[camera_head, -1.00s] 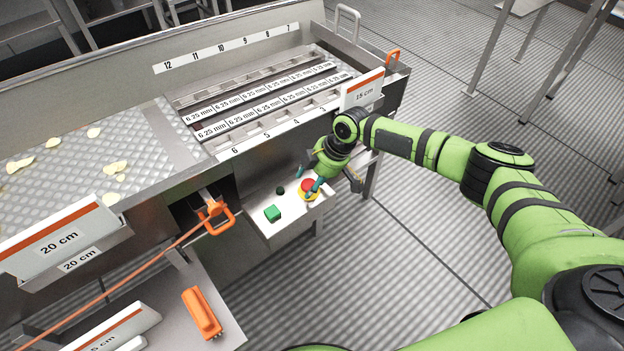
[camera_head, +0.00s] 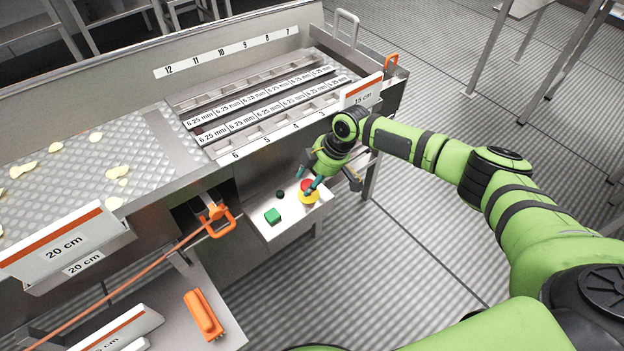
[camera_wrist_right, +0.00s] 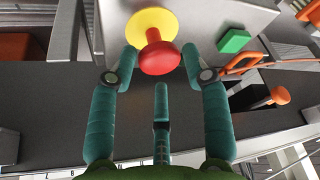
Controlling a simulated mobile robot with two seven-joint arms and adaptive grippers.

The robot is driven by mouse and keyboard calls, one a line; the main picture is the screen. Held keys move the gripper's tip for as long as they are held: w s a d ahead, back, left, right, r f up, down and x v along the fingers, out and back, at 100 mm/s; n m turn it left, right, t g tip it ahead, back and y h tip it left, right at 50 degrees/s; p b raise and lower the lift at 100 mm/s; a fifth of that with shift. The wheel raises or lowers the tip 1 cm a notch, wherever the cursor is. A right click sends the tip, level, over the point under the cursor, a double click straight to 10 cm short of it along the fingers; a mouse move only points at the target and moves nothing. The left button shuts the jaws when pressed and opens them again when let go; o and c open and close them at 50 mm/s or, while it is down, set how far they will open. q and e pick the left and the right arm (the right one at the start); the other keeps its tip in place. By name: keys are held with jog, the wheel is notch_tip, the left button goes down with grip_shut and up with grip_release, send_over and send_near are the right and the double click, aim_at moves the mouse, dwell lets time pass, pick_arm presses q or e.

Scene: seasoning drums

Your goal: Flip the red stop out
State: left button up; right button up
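The red stop (camera_head: 306,185) is a mushroom button on a round yellow base (camera_head: 311,198), on a small metal panel under the machine's right end. In the right wrist view the red stop (camera_wrist_right: 160,59) stands out from its yellow base (camera_wrist_right: 150,28) on a short stem. My right gripper (camera_head: 306,180) is at the button. In the wrist view its teal fingers (camera_wrist_right: 160,62) are spread, with one tip on each side of the red head and a third finger below it. Small gaps show beside the head; contact is not clear. My left gripper is out of view.
A green button (camera_head: 272,216) and a small black knob (camera_head: 280,194) share the panel. An orange handle (camera_head: 219,219) sticks out to the left. A 15 cm sign (camera_head: 362,92) and the slotted deck (camera_head: 255,105) lie above. Open floor (camera_head: 400,240) is on the right.

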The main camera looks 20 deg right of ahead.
jog(key=shift+s, duration=0.1)
jog(key=shift+d+r, duration=0.1)
jog(key=shift+r, duration=0.1)
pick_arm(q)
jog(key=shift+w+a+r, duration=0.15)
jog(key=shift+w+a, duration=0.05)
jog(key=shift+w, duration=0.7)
pick_arm(e)
jog(key=v, duration=1.1)
jog(key=shift+r, duration=0.4)
